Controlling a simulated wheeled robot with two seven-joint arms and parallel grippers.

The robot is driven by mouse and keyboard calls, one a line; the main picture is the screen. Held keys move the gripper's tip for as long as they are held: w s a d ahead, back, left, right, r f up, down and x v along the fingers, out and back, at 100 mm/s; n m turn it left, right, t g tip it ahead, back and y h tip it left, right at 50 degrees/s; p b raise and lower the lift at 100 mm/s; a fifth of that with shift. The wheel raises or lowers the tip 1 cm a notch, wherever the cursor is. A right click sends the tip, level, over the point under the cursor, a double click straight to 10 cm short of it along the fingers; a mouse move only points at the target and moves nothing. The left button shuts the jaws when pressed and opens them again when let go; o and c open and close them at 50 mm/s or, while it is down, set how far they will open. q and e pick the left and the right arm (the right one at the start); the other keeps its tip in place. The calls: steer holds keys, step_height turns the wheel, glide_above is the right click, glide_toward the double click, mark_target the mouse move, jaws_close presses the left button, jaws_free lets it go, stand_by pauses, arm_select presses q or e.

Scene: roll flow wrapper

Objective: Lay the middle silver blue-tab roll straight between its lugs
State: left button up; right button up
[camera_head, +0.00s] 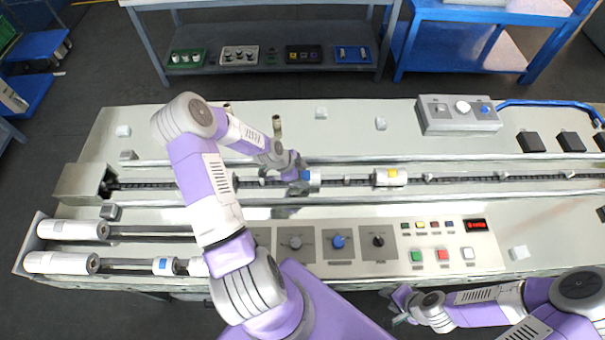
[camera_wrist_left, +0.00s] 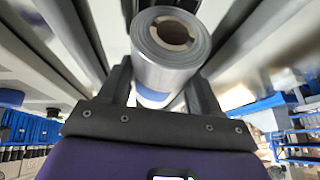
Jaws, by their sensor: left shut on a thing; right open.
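My left gripper (camera_head: 298,178) is shut on a silver roll with a blue tab (camera_head: 315,178) over the chain channel (camera_head: 460,178). The left wrist view shows the roll (camera_wrist_left: 165,65) between the two fingers, its hollow core end facing the camera. In the head view the gripper covers part of the roll, and I cannot tell whether it rests on the chain or is held just above it. A small lug (camera_head: 347,180) stands on the chain to its right. My right gripper (camera_head: 402,304) is open and empty, off the machine's front edge.
A yellow-tab roll (camera_head: 390,177) lies in the channel to the right. A control panel (camera_head: 400,245) is in front and a switch box (camera_head: 458,114) behind. My left arm hides part of the channel.

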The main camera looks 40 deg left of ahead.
arm_select(q)
steer(key=shift+f+b, duration=0.55)
steer(key=shift+f, duration=0.1)
steer(key=o, duration=1.4)
steer(key=p+v, duration=0.1)
steer(key=v, duration=0.6)
steer(key=shift+s+r, duration=0.15)
steer(key=shift+r, duration=0.15)
